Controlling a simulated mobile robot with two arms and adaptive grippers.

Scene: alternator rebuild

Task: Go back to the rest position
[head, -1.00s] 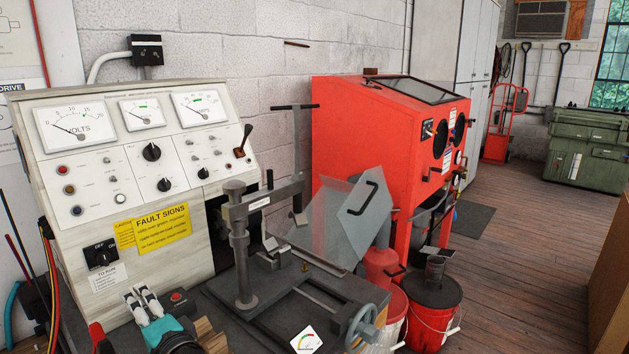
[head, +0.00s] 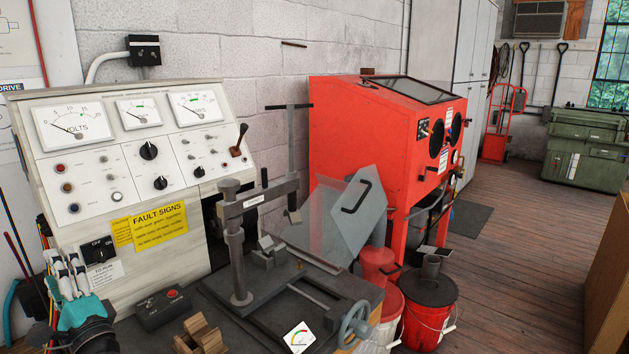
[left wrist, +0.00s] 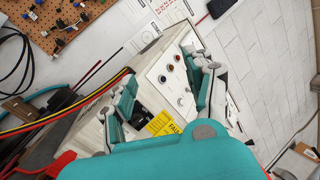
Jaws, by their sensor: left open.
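My left gripper (head: 63,272) is at the lower left of the head view, teal and grey with its fingers pointing up. It is open and nothing shows between its fingers. It is in front of the lower left of the test bench panel (head: 205,122), near the on/off switch (head: 99,251). In the left wrist view its fingers (left wrist: 163,80) stand apart on both sides of the bench's front, with a yellow label (left wrist: 163,122) showing between them. My right gripper is not in view.
A black box with a red button (head: 163,307), a wooden block (head: 199,337) and a grey press stand (head: 236,250) are right of the gripper. Coloured cables (left wrist: 80,119) hang close on the left. A red blast cabinet (head: 375,140) stands farther right. Open floor (head: 520,260) lies beyond.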

